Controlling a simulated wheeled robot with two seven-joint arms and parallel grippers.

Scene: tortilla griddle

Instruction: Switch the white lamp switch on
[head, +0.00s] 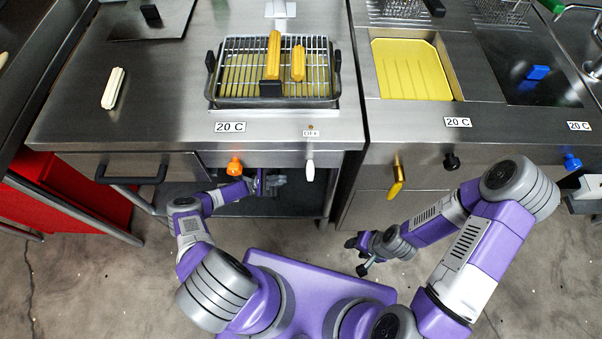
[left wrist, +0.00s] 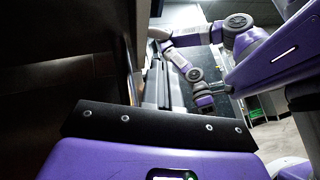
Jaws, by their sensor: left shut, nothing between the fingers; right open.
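The white lamp switch (head: 310,171) is a small white knob on the front panel of the steel counter, pointing down. An "OFF" label (head: 311,133) sits above it, on the counter's front edge. My left gripper (head: 274,182) is shut and empty, just below the panel, to the left of the white switch and apart from it. In the left wrist view, a dark bar with several bolts crosses the lower part; the switch is not seen there. My right gripper (head: 359,256) is open and empty, low over the floor in front of the counter.
An orange knob (head: 234,167) is on the same panel, left of my left gripper. A drawer handle (head: 131,178) juts out further left. A yellow lever (head: 397,176) and black knob (head: 451,162) are right.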

